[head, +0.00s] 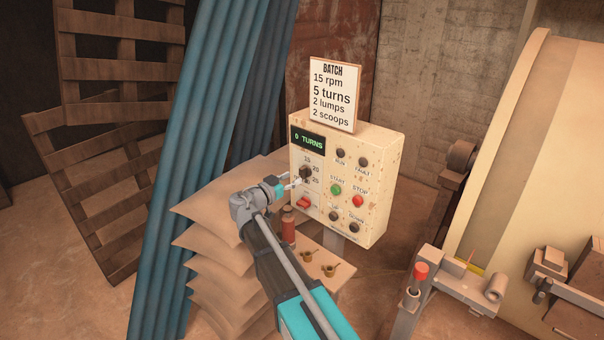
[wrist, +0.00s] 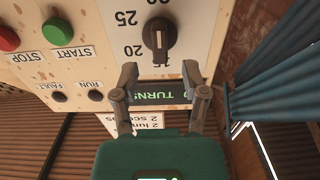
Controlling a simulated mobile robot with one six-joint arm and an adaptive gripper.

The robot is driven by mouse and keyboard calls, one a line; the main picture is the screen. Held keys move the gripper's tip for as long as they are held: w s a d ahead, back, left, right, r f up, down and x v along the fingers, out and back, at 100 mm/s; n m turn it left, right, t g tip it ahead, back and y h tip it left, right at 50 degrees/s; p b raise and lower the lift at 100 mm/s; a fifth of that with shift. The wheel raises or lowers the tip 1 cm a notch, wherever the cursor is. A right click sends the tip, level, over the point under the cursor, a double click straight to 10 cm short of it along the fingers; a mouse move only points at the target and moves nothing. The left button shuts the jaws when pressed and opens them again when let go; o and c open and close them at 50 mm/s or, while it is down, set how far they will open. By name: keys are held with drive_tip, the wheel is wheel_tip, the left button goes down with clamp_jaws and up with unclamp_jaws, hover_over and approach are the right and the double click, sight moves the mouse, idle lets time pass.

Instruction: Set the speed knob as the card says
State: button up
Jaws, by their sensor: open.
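The card (head: 332,95) on top of the control box reads "BATCH, 15 rpm, 5 turns, 2 lumps, 2 scoops". The dark speed knob (head: 306,173) is on the box's left side, under the display, among the numbers 15, 20 and 25. In the wrist view the knob (wrist: 158,40) shows a pale mark that seems to point toward the display; I cannot surely tell which number it meets. My gripper (head: 292,184) is open in front of the knob. In the wrist view its fingers (wrist: 159,72) are spread, with the knob beyond their tips and apart from them.
The display (head: 308,139) reads "0 TURNS". A green START button (head: 336,190), a red STOP button (head: 358,201) and a red switch (head: 304,203) are close by on the box (head: 376,180). Stacked sacks (head: 205,235) and a small shelf (head: 340,272) with two scoops are below.

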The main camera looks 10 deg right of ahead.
sight(300, 174)
drive_tip(key=shift+x, duration=2.6)
clamp_jaws()
